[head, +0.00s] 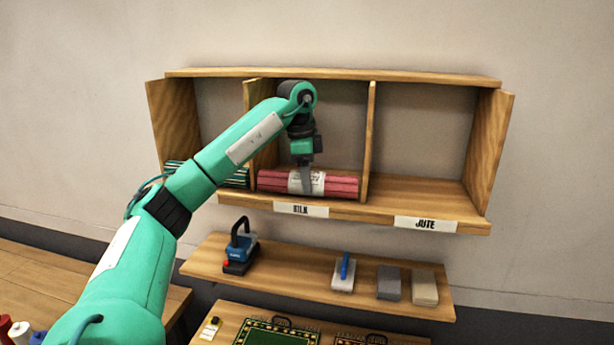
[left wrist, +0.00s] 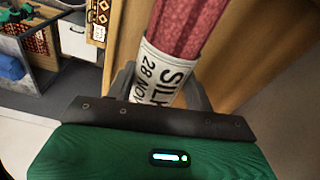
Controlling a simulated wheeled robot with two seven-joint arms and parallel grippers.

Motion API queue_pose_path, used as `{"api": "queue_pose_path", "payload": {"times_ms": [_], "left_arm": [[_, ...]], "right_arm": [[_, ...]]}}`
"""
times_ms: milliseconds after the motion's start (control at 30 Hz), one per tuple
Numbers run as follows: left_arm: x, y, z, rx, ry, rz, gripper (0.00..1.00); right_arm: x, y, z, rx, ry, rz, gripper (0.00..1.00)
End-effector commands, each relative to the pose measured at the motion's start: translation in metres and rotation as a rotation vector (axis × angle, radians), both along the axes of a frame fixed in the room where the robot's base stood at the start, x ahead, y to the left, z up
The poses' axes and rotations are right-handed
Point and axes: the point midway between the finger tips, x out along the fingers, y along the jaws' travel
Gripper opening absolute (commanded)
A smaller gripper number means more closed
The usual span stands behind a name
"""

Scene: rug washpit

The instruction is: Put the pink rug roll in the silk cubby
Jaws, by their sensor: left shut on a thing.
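The pink rug roll (head: 340,185) lies level in the middle cubby of the wall shelf, above the label that reads SILK (head: 301,209). A white paper band with "SILK" and "28 NOV" wraps its middle; the roll also shows in the left wrist view (left wrist: 189,25). My left gripper (head: 306,185) reaches in from above and is shut on the roll at its band. The roll appears to be at the cubby floor; whether it bears fully on it I cannot tell. My right gripper is not in view.
A green striped roll (head: 236,178) lies in the left cubby, partly behind my arm. The JUTE cubby (head: 425,190) at the right is empty. A lower shelf (head: 300,280) holds a blue tool (head: 240,250), a brush (head: 344,272) and two blocks. Upright dividers (head: 369,140) flank the middle cubby.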

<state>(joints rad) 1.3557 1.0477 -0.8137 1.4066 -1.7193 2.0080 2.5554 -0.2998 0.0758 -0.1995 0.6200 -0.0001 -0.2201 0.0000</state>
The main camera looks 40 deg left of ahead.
Motion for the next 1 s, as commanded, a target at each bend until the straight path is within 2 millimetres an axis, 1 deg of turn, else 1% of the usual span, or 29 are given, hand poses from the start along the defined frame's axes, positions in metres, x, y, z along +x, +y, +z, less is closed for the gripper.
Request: {"api": "queue_pose_path", "payload": {"times_ms": [33,67,133,167,400,567,767,1000], "left_arm": [[0.0,0.0,-0.002,0.0,0.0,0.0,0.2],[0.0,0.0,-0.002,0.0,0.0,0.0,0.59],[0.0,0.0,-0.002,0.0,0.0,0.0,0.73],[0.0,0.0,-0.002,-0.001,0.001,0.0,0.76],[0.0,0.0,-0.001,0.0,0.0,0.0,0.76],[0.0,0.0,0.005,0.0,0.0,0.0,0.76],[-0.001,0.002,0.02,0.0,-0.002,0.0,0.76],[-0.003,0.004,0.044,0.001,-0.003,0.001,0.76]], "right_arm": [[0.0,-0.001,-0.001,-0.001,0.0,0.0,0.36],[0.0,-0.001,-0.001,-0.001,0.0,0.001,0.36],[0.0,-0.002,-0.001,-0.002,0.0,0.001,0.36],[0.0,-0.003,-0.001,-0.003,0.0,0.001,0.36],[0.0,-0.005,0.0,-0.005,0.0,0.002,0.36],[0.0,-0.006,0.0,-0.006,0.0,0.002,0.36],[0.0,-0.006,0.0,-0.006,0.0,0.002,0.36],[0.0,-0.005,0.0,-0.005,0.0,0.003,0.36]]}}
